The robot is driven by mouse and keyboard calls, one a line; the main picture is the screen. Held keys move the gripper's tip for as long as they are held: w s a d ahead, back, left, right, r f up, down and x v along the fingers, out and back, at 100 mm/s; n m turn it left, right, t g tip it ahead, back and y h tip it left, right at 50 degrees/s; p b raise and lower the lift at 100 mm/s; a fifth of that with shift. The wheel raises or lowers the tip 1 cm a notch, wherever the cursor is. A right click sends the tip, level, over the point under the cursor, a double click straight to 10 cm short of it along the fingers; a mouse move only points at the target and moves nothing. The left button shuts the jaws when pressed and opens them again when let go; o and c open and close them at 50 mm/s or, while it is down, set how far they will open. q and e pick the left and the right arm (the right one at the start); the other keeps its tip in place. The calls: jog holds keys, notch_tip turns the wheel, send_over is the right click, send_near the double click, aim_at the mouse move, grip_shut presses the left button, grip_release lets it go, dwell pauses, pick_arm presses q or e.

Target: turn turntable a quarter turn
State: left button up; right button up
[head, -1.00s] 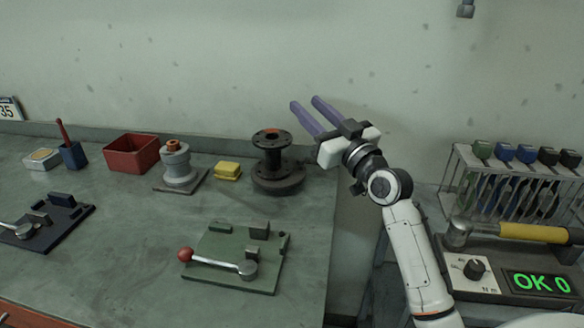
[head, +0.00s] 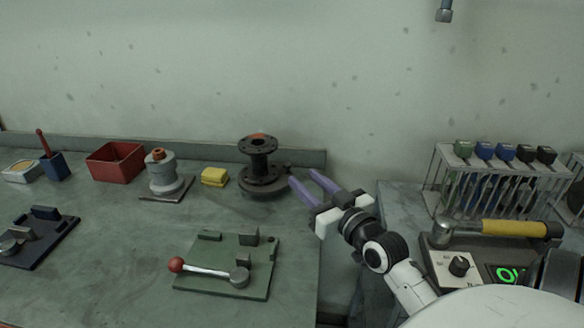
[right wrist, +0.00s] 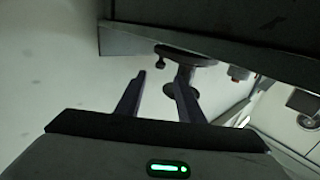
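The turntable (head: 262,187) is a dark round base near the back right corner of the left bench. A dark flanged valve body (head: 259,160) stands upright on it, with an orange top. A small dark knob sticks out at the turntable's right side. My right gripper (head: 301,176) is open and empty just right of the turntable, its purple fingers pointing left towards it. In the right wrist view, my open fingers (right wrist: 160,82) point towards the dark turntable (right wrist: 190,60) and its knob. I cannot tell whether a finger touches it. My left gripper is not in view.
A yellow block (head: 214,177), a grey spool-like part (head: 163,178) and a red bin (head: 116,163) stand left of the turntable. A green fixture (head: 215,268) with a red-knobbed lever lies in front. A tool rack (head: 490,180) and a torque tester (head: 455,262) are at right.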

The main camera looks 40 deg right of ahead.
aim_at(289, 166)
jog(key=x, duration=0.6)
jog(key=shift+w, duration=0.25)
jog(key=shift+c, duration=0.3)
grip_shut()
